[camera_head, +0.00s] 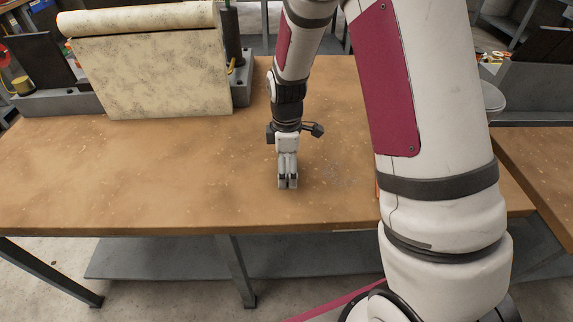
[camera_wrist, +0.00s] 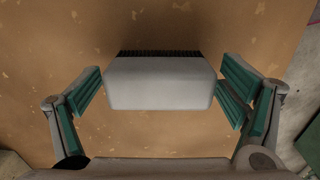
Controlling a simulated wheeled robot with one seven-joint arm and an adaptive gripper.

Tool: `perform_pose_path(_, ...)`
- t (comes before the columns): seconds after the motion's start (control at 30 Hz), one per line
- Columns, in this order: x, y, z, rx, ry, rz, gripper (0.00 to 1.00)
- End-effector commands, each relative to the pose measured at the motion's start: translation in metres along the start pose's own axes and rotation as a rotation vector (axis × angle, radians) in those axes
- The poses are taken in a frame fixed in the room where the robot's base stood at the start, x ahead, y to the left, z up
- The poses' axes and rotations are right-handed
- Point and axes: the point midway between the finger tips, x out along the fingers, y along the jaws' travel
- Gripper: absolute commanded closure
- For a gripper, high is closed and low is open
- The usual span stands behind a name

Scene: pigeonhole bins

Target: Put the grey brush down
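The grey brush (camera_wrist: 160,84) shows in the wrist view as a pale grey block with a strip of dark bristles along its far edge. It lies between the two green-padded fingers of my gripper (camera_wrist: 161,88), with its ends against or very close to the pads near the tips. My gripper (camera_head: 288,186) points straight down over the wooden table (camera_head: 150,175) in the head view, low near the surface. The brush cannot be made out clearly there, and whether it touches the table is hard to tell.
A cream speckled panel with a rolled top (camera_head: 155,75) stands at the back left, beside grey bins (camera_head: 60,103). The table left of my gripper is clear. The front edge is below.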

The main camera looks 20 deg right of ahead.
Motion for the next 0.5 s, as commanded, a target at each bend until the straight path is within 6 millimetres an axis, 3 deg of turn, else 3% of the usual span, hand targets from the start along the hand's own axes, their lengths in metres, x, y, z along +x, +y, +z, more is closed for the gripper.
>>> perform_pose_path(0.27, -0.003, 0.000, 0.000, 0.000, 0.000, 0.001, 0.10)
perform_pose_path(0.5, -0.037, 0.001, -0.001, 0.000, 0.003, 0.005, 0.10)
